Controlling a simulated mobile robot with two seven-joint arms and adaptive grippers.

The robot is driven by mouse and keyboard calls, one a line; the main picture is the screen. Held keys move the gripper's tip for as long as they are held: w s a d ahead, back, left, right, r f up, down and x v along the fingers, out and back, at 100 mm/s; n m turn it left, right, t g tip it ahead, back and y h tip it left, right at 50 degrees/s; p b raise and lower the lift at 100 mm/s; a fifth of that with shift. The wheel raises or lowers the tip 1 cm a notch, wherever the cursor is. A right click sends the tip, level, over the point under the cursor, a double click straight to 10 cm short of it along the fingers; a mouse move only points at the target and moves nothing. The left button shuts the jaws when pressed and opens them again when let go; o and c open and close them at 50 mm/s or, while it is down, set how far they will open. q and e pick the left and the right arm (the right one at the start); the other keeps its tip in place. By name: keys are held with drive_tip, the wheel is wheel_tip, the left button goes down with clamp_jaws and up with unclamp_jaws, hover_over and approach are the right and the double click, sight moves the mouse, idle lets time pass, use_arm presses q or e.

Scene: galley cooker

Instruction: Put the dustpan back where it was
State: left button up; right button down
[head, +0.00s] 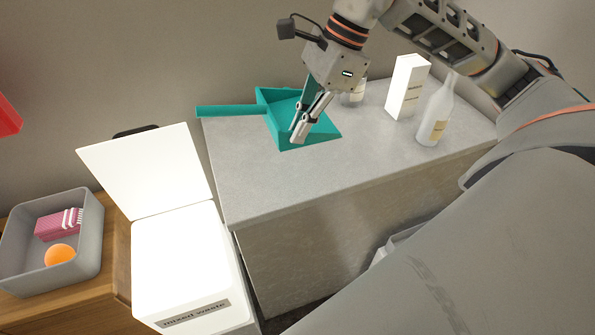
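The teal dustpan (285,110) lies on the grey counter (255,185) near its back left corner. Its handle (228,110) points left and sticks out past the counter's left edge. My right gripper (304,128) reaches down from above, with its fingertips over the pan part and close together. A darker teal piece shows beside the fingers. I cannot tell whether the fingers hold the pan or only stand in front of it. My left gripper is not in view.
A white carton (406,87), a white bottle (436,115) and a small jar (354,93) stand right of the dustpan. A white bin (185,262) marked "mixed waste" has its lid (150,170) up. A grey tub (88,268) holds an orange ball (60,255) and a pink striped item (57,225).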

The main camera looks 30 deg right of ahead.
sight(321, 133)
wheel_tip(321, 133, down, 12)
drive_tip(key=shift+w+f+b, duration=0.1)
drive_tip(key=shift+f+b, duration=0.15)
drive_tip(key=shift+b, duration=0.3)
drive_tip(key=shift+f, duration=0.1)
drive_tip(key=c, duration=2.3)
unclamp_jaws()
drive_tip(key=v, duration=1.2)
drive_tip(key=shift+p, duration=0.3)
drive_tip(key=shift+a, duration=0.1)
